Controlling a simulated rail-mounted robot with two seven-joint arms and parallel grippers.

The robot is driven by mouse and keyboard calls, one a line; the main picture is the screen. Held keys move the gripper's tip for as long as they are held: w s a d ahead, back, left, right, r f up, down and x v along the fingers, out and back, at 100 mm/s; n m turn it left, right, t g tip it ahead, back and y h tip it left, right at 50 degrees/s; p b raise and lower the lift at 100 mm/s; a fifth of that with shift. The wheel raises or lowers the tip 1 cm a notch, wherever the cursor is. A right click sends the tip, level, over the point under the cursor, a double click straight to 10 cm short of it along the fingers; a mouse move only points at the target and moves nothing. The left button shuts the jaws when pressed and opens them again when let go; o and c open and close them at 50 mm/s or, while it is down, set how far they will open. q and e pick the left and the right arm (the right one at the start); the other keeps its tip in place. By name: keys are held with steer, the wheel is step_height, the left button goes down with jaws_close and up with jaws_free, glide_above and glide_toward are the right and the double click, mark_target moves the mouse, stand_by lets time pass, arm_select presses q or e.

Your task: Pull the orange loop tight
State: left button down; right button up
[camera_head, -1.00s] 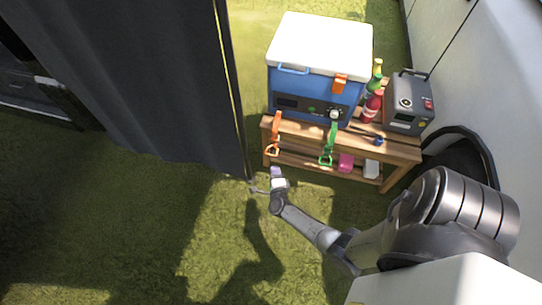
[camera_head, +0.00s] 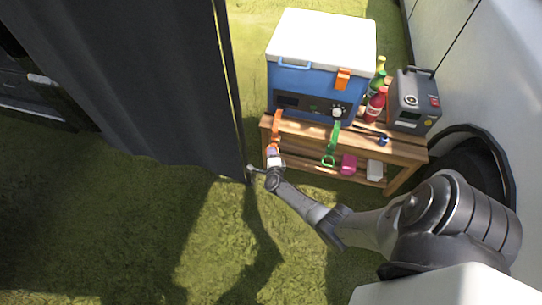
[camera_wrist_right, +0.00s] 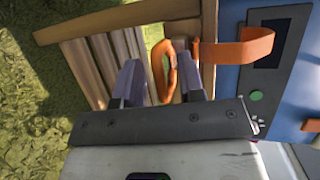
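The orange loop (camera_wrist_right: 165,72) hangs on the left end of an orange strap (camera_wrist_right: 236,50) in the right wrist view. In the head view the orange strap (camera_head: 277,127) hangs at the left front of the blue cooler (camera_head: 310,88), over the wooden bench edge. My right gripper (camera_wrist_right: 163,82) is open, with its two dark fingers apart. The loop shows between the fingers, nearer the right one; I cannot tell whether it touches. In the head view my right gripper (camera_head: 273,160) covers the loop's lower end. My left gripper is not in view.
A green strap (camera_head: 332,145) hangs to the right on the same wooden bench (camera_head: 395,150). Red and green bottles (camera_head: 375,103) and a grey power box (camera_head: 414,100) stand at the right. A dark curtain (camera_head: 150,90) hangs at the left. Grass is open in front.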

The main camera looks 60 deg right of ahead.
steer(key=shift+c, duration=0.3)
jaws_close()
steer(key=shift+s, duration=0.1)
